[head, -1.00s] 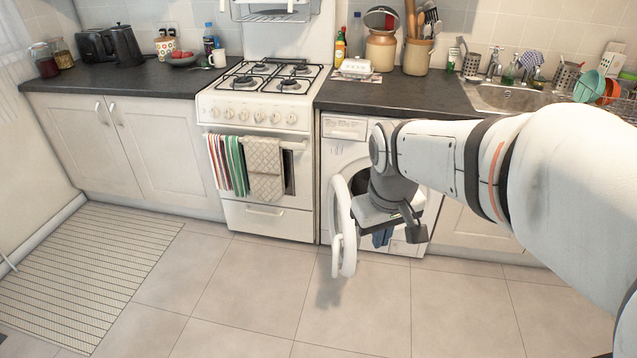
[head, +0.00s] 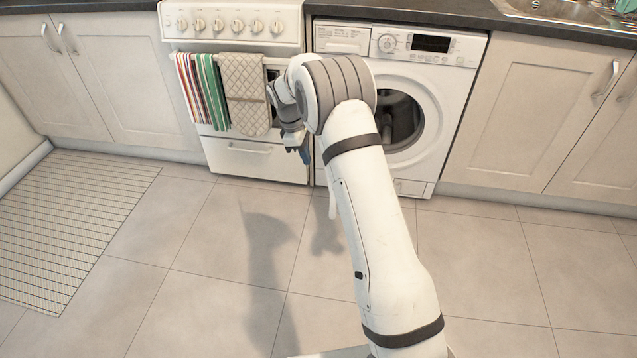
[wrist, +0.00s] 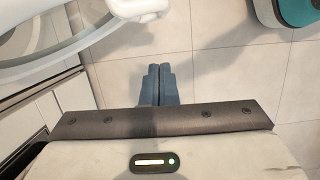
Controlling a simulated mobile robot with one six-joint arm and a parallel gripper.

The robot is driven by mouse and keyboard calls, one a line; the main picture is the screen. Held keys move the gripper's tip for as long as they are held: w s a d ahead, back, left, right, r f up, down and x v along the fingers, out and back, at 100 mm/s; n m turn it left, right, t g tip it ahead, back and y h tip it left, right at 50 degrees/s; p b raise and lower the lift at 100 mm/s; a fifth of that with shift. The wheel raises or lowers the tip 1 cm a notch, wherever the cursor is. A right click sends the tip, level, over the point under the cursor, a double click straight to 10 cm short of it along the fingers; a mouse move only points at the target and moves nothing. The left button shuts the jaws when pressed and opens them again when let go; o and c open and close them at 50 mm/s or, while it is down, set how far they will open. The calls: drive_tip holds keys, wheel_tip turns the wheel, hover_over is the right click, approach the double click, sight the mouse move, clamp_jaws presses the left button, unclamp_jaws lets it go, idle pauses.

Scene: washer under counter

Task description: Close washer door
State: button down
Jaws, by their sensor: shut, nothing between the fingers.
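The white washer (head: 440,75) stands under the counter, with its round drum opening showing to the right of my arm. Its door is open and swung out to the left; in the head view my arm hides most of it, and a white sliver of its edge (head: 333,203) shows beside the arm. In the wrist view the door's pale round rim (wrist: 50,68) fills the upper left. My gripper (head: 304,153) is left of the door, in front of the stove. Its blue-grey fingers (wrist: 158,72) are together and empty, apart from the rim.
The white stove (head: 245,155) with hanging towels (head: 247,95) stands close behind my gripper. Cabinets (head: 540,110) flank the appliances under the dark counter. A striped mat (head: 70,215) lies at left. The tiled floor in front is clear.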

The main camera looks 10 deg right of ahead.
drive_tip(key=w+a+b+x, duration=0.1)
drive_tip(key=b+x, duration=0.2)
drive_tip(key=x, duration=0.8)
drive_tip(key=shift+s+d+r+b, duration=0.2)
drive_tip(key=shift+s+d+r, duration=0.1)
drive_tip(key=shift+d, duration=0.35)
drive_tip(key=shift+s+d+r+b, duration=0.25)
drive_tip(key=shift+d, duration=0.4)
drive_tip(key=shift+s+d+r+b, duration=0.2)
drive_tip(key=shift+s+d+r, duration=0.1)
drive_tip(key=shift+d, duration=0.35)
